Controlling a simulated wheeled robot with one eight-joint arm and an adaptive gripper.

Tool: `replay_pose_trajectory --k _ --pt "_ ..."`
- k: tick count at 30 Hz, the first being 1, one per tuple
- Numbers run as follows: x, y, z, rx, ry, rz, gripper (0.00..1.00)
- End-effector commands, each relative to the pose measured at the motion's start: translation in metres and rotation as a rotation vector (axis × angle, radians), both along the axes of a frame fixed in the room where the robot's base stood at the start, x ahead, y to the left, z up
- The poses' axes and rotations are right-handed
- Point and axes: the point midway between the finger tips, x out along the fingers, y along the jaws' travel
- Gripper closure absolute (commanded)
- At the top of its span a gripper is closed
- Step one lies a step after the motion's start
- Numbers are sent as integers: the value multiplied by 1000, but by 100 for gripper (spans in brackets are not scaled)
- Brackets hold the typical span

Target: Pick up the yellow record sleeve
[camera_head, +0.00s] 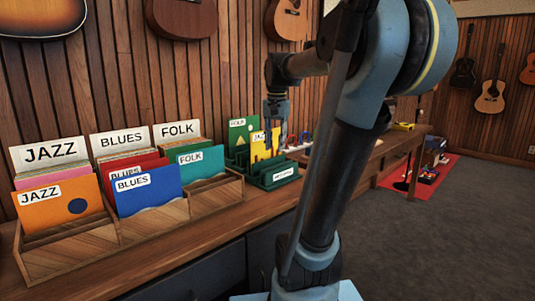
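The yellow record sleeve (258,153) stands upright in a green rack (270,182) on the wooden counter. Its white label is partly covered by my gripper, with "JAZ" partly legible. My gripper (269,128) points down at the sleeve's top edge, overlapping it in the picture. It is too small and dark to tell whether the fingers are open or closed on the sleeve, or whether they touch it. A green sleeve labelled FOLK (238,130) stands behind and left of the yellow one in the rack.
A wooden bin (72,256) with JAZZ, BLUES and FOLK sleeves stands left of the rack. Small items lie on the counter to the right, partly behind my arm. Guitars hang on the slatted wall. Grey floor (450,230) is open at right, beside a red mat (437,172).

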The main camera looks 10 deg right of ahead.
Motion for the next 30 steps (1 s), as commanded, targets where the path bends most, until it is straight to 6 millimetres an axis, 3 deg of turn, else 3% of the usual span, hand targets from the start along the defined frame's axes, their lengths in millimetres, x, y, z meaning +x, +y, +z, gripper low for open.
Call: replay_pose_trajectory --k 6,16,24,30 --pt "62 1 52 12 30 -148 72" --pt "146 3 106 20 71 -363 72" --pt "178 4 122 20 88 -451 72" --pt "180 4 106 20 88 -461 72"
